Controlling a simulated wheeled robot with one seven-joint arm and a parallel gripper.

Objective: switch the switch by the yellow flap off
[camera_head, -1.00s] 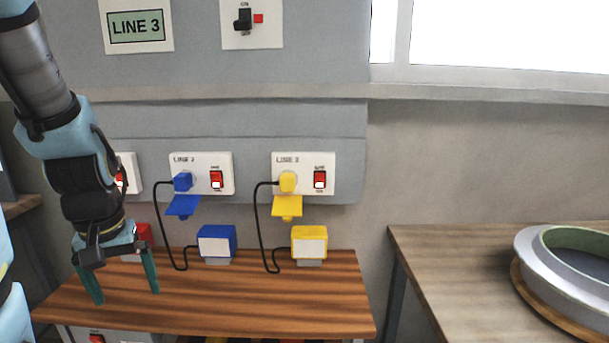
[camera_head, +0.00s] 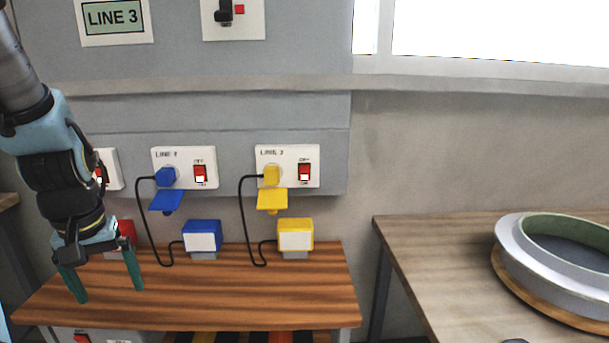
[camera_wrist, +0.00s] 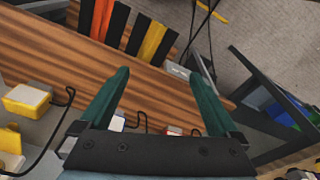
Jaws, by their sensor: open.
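The switch by the yellow flap (camera_head: 304,173) is a red rocker with a white lower part, on the right of a white wall plate (camera_head: 287,182). The yellow flap (camera_head: 271,201) hangs open below a yellow plug (camera_head: 271,175) in the same plate. Small lettering stands above and below the rocker, too small to read surely. My gripper (camera_head: 103,286) is open and empty, pointing down over the left part of the wooden bench, well left of and below the switch. In the wrist view its two green fingers (camera_wrist: 157,98) are spread apart; the switch does not show there.
A blue-flap outlet plate (camera_head: 184,184) with its own red switch is left of the yellow one. Blue (camera_head: 202,236) and yellow (camera_head: 295,236) boxes stand on the wooden bench (camera_head: 230,290), with black cables. A round mould (camera_head: 560,262) lies on the right table.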

